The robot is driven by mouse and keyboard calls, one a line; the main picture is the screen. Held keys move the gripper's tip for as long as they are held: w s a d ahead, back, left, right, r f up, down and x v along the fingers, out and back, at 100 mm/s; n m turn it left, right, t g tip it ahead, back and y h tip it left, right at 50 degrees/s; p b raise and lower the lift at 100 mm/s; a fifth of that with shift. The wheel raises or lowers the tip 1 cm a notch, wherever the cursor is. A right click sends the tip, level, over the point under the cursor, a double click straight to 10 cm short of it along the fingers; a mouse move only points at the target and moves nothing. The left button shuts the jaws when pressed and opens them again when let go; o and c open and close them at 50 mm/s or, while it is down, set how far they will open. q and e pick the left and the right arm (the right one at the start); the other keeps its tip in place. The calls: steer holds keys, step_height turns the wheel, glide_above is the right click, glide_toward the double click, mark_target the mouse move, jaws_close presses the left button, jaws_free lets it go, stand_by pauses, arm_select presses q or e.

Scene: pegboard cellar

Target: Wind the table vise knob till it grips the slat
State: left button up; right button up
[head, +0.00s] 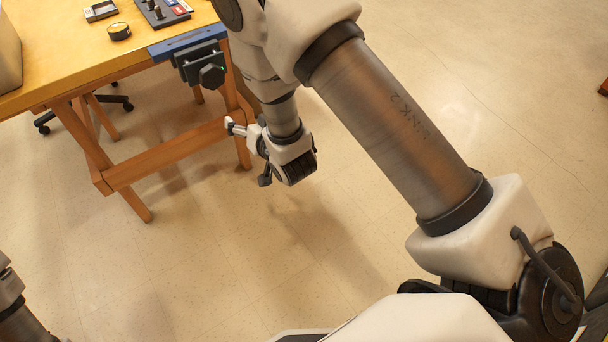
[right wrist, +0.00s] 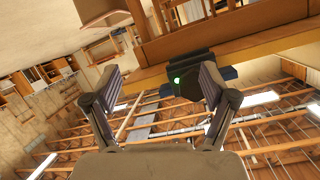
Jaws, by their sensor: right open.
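The table vise (head: 192,58) is a dark block on the near right corner of the wooden table. Its black faceted knob (head: 212,77) faces outward and down. A blue bar (head: 188,43) runs along the table edge above it; I cannot make out a separate slat. My right gripper (head: 236,128) is below the vise, apart from it. In the right wrist view my right gripper (right wrist: 160,82) is open and empty. The dark knob (right wrist: 184,80), with a green light, shows beyond its fingers, nearer the right finger. My left gripper is out of view.
The wooden table (head: 60,55) holds a black tape roll (head: 119,31), a small grey box (head: 100,11) and a dark tool tray (head: 160,14). The table legs and cross rail (head: 180,152) stand close to my right gripper. The floor in front is clear.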

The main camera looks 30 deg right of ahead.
steer(key=s+d+f+n+g+p, duration=0.1)
steer(key=s+d+f+g+p, duration=0.1)
steer(key=s, duration=0.6)
steer(key=s+d+f+g+p, duration=0.1)
steer(key=s+f+g+p, duration=0.4)
steer(key=s, duration=0.3)
steer(key=shift+s+d+f+n+g, duration=0.4)
steer(key=shift+f+g, duration=0.1)
steer(key=shift+f, duration=0.4)
steer(key=s+n+g+p, duration=0.1)
steer(key=s+g+p, duration=0.5)
steer(key=s, duration=1.1)
steer(key=shift+s+d+r+n+p, duration=0.2)
steer(key=shift+d+r+n+p, duration=0.1)
steer(key=shift+d, duration=0.1)
